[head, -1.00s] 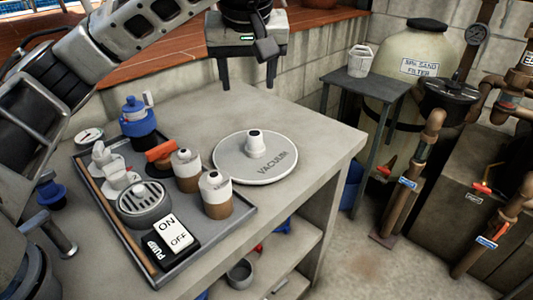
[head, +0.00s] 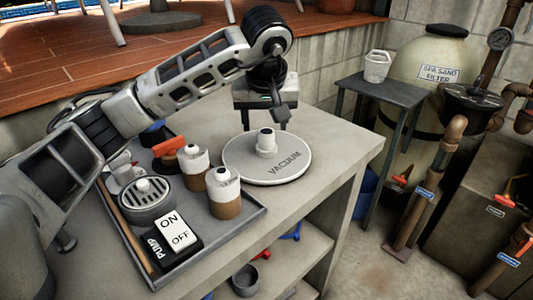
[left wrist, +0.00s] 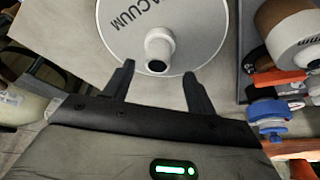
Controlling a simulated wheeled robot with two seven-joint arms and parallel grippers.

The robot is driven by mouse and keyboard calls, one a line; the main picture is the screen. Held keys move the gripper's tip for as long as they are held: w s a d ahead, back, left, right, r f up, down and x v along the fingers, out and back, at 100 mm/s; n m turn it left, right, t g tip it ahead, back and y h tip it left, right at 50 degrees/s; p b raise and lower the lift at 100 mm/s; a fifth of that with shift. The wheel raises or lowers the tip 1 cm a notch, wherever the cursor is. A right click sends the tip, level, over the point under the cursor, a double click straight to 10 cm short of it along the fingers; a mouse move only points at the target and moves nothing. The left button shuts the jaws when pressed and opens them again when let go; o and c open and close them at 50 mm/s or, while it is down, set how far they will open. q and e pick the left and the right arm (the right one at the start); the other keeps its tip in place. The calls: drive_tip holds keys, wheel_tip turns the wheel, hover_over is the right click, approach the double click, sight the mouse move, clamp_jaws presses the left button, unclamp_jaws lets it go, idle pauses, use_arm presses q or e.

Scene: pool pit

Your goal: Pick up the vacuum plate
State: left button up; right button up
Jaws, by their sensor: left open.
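The vacuum plate (head: 288,166) is a round, light grey disc marked VACUUM, with a short upright knob (head: 266,141) at its middle. It lies flat on the concrete counter, right of the tray. My left gripper (head: 264,122) is just behind the knob in the head view, pointing down with its fingers apart. In the left wrist view the open fingers (left wrist: 155,90) reach over the near rim of the plate (left wrist: 205,25), and the knob (left wrist: 158,50) stands just beyond and between their tips. Nothing is held. My right gripper is not in view.
A grey tray (head: 254,213) left of the plate holds bottles, a round grey strainer, a PUMP ON/OFF switch (head: 174,238) and other small items. A dark side table (head: 384,88) with a white basket stands beyond the counter. The counter's right edge lies close to the plate.

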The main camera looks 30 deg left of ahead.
sight(266, 131)
use_arm(q)
drive_tip(key=x, duration=0.4)
drive_tip(key=shift+w+f, duration=0.15)
drive_tip(key=shift+f, duration=0.15)
drive_tip(key=shift+c, duration=0.4)
clamp_jaws()
drive_tip(key=shift+r, duration=0.1)
